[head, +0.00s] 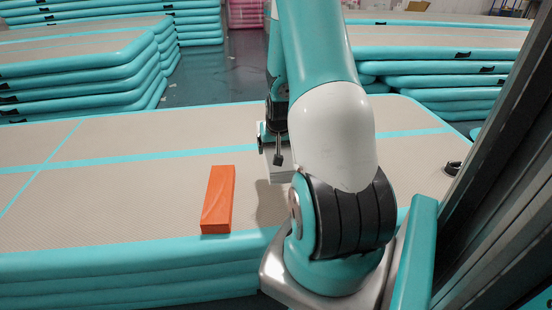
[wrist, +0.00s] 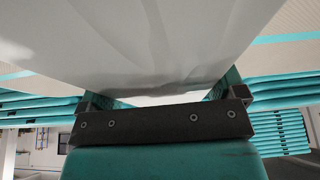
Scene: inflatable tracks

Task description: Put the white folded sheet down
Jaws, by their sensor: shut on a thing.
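The white folded sheet (wrist: 160,40) fills the upper middle of the wrist view, close to the camera. My gripper (wrist: 165,97) is shut on it, with a finger at each side of its near edge. In the head view a small white part of the sheet (head: 279,173) shows below my gripper (head: 277,148), partly hidden behind my arm. A shadow lies on the beige inflatable track (head: 120,190) just below it. I cannot tell whether the sheet touches the track.
An orange block (head: 218,200) lies on the track left of the sheet, near the front edge. Free track extends to the left. A small dark round thing (head: 452,168) is at the right. Stacked tracks (head: 90,75) stand behind, left and right.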

